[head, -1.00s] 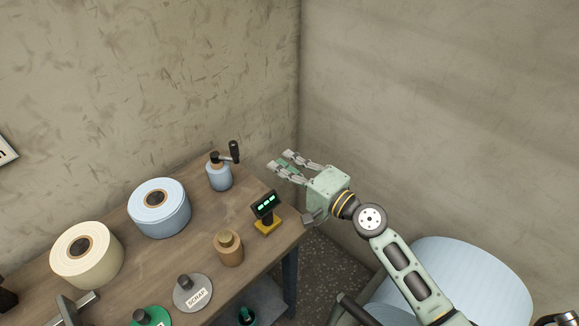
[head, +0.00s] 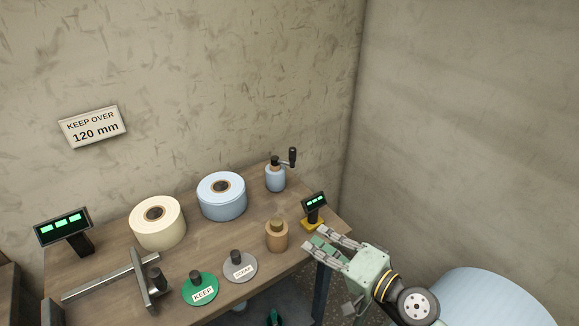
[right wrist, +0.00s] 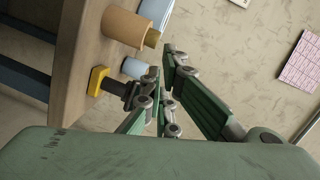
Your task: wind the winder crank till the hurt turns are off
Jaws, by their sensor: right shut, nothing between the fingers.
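The winder (head: 275,179) is a pale blue bottle-shaped post at the back right of the bench. Its black crank (head: 292,158) has an upright knob on a short arm pointing right. A pale blue roll (head: 221,206) and a cream roll (head: 157,236) lie to its left. I cannot make out hurt turns on either. My right gripper (head: 314,240) is shut and empty at the bench's right front corner, just in front of the small display and apart from the crank. It also shows in the right wrist view (right wrist: 162,64). My left gripper is not in view.
The small display (head: 314,204) on a yellow base and a tan cylinder (head: 277,237) stand near my right gripper. KEEP (head: 200,288) and SCRAP (head: 240,267) discs, a sliding gauge (head: 105,279) and a larger display (head: 63,227) are further left. A wall sign (head: 93,127) reads "KEEP OVER 120 mm".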

